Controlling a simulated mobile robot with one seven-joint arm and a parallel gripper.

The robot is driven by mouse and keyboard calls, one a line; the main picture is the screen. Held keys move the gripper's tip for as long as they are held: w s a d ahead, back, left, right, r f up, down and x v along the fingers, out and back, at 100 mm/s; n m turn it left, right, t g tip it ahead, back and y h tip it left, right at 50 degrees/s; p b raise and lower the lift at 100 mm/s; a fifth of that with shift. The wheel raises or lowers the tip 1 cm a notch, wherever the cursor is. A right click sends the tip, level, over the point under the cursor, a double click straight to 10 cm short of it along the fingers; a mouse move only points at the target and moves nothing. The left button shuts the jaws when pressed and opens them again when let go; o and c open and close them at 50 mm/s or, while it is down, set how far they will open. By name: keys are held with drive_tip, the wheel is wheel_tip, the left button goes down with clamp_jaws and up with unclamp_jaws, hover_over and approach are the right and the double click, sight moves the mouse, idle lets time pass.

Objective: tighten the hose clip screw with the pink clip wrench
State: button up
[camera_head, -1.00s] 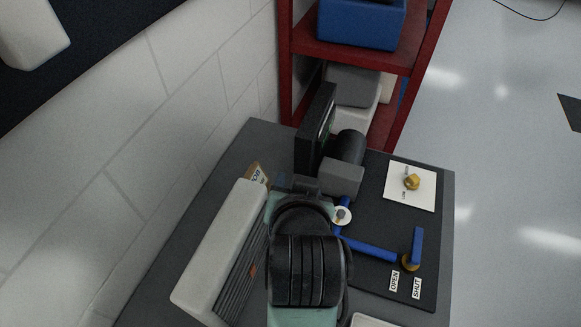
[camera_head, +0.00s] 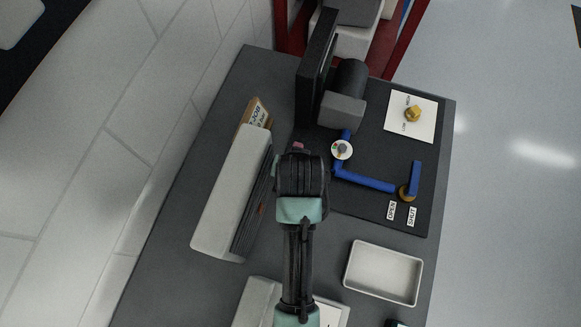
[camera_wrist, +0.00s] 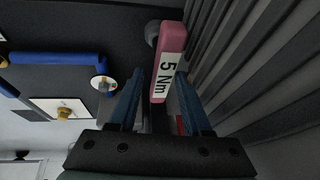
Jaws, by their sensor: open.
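The pink clip wrench (camera_wrist: 174,40), marked "5 Nm", shows in the wrist view. Its lower end lies between the two blue fingers of my gripper (camera_wrist: 160,78), which stand open with a gap on each side; I cannot tell the depth between them. A dark round part (camera_wrist: 152,33) sits beside the wrench's upper end. In the head view only a small pink bit (camera_head: 298,146) shows past my arm, and my fingers are hidden. The blue hose (camera_head: 365,180) has a white round disc (camera_head: 342,149) at its bend. I cannot make out the hose clip screw.
A pale ribbed block (camera_head: 232,190) stands close left of my arm; its dark ribs fill the right of the wrist view. A blue-handled valve (camera_head: 413,180), a brass knob on a white plate (camera_head: 425,105) and an empty white tray (camera_head: 384,272) are to the right.

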drive_tip(key=shift+p+x, duration=0.55)
drive_tip(key=shift+x, duration=1.9)
drive_tip(key=shift+s+a, duration=0.1)
drive_tip(key=shift+a, duration=0.05)
drive_tip(key=shift+c, duration=0.3)
clamp_jaws()
